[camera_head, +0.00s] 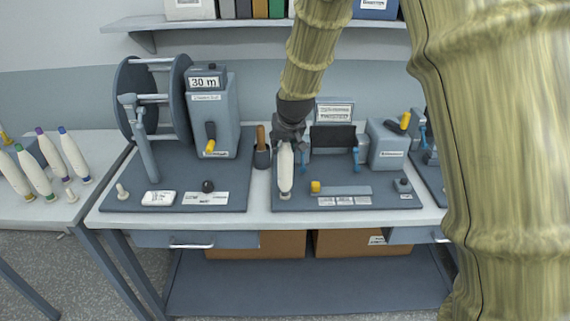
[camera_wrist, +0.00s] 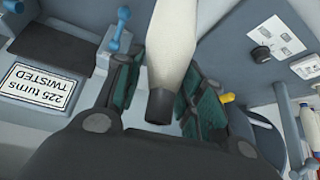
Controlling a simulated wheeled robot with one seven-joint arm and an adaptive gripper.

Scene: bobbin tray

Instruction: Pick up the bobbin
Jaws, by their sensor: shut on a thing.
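A white, cone-shaped bobbin (camera_head: 286,167) hangs roughly upright below my gripper (camera_head: 290,140) in the head view, over the left part of the right-hand machine's base. In the wrist view the bobbin (camera_wrist: 172,50) lies between the two green-padded fingers of my gripper (camera_wrist: 165,85), with its dark end toward the palm. The gripper is shut on it. Whether the bobbin's lower end touches the base cannot be told.
A winding machine labelled 30 m (camera_head: 208,100) stands to the left. A twist tester (camera_head: 388,145) stands to the right. Several other bobbins (camera_head: 74,155) stand on the left table. A shelf (camera_head: 240,22) runs above. A wooden-handled tool (camera_head: 261,145) stands close left of the gripper.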

